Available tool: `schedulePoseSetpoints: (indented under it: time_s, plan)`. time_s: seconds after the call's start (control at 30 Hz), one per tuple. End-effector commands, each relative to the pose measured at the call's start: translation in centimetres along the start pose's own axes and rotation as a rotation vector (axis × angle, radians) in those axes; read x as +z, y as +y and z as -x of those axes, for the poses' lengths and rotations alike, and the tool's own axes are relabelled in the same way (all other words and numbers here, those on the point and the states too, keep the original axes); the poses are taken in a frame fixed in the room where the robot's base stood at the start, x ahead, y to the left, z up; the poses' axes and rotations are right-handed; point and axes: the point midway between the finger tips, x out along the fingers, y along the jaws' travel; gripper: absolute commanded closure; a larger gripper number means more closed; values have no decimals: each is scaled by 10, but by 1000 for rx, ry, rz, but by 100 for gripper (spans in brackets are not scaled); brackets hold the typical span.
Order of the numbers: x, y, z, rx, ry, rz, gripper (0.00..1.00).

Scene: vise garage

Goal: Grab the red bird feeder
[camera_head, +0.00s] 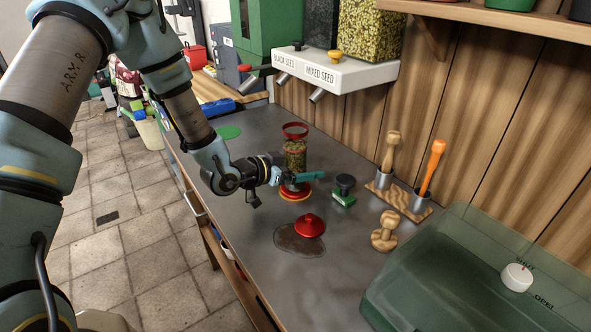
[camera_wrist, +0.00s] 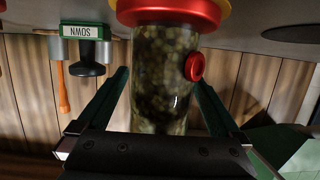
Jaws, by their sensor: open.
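The red bird feeder (camera_head: 295,157) stands upright on the grey workbench, with a clear seed-filled tube, a red top ring and a red and yellow base. Its tube (camera_wrist: 160,60) fills the middle of the wrist view, which is upside down, and a red round port shows on its side. My gripper (camera_head: 298,178) is at the lower tube, just above the base. In the wrist view, its open fingers (camera_wrist: 163,85) lie on either side of the tube, with visible gaps. A red lid (camera_head: 310,226) lies apart on the bench, by a dark round patch.
A green stamp (camera_head: 343,190) with a black knob is right of the feeder. A wooden stand (camera_head: 398,199) holds two handled tools, with a wooden stamp (camera_head: 384,232) before it. A green translucent bin (camera_head: 450,285) fills the front right. A white seed dispenser (camera_head: 335,72) hangs behind.

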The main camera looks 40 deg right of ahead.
Motion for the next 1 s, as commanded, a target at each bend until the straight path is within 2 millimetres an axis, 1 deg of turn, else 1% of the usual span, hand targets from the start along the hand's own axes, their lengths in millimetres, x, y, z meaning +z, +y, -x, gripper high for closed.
schedulePoseSetpoints:
  time_s: [0.1, 0.27, 1.0]
  plan:
    - [0, 0, -4, 1, 0, 0, 0]
    - [1, 0, -4, 0, 0, 0, 0]
    - [0, 0, -3, 0, 0, 0, 83]
